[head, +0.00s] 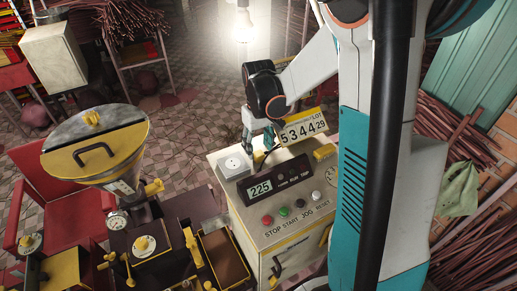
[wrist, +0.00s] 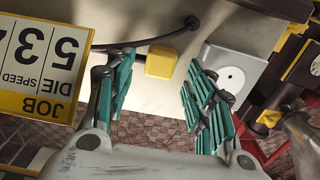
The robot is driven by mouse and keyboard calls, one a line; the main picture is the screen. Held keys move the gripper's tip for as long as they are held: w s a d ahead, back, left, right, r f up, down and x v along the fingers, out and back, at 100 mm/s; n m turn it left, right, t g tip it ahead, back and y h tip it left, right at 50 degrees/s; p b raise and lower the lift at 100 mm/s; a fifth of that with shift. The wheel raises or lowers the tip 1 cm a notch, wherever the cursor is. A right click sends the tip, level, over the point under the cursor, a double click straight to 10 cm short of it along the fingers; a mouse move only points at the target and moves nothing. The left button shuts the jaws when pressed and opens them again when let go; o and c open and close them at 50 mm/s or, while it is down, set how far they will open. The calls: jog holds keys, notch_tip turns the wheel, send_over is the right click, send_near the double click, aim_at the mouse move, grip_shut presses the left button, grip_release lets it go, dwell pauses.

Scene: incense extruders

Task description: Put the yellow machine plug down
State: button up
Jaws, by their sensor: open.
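The yellow plug (wrist: 161,63) is a small block with a dark cable (wrist: 150,38) behind it. In the wrist view it sits against the cream top of the machine cabinet (wrist: 150,100), between my fingertips. My gripper (wrist: 162,70) is open, with teal fingers on both sides of the plug and a visible gap on the right. The grey socket box (wrist: 230,72) with a round white face is just right of the fingers. In the head view my gripper (head: 259,140) is over the cabinet's back edge, close to the socket box (head: 234,166); I cannot make out the plug there.
The number sign (head: 303,127) stands close to my gripper. The display box (head: 275,183) and several buttons (head: 300,204) are on the cabinet in front. A hopper machine (head: 97,150) and a red chair (head: 45,200) are at left.

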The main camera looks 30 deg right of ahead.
aim_at(259, 153)
notch_tip(259, 153, up, 10)
jog(key=p, duration=0.1)
jog(key=shift+s, duration=0.1)
dwell(0.5)
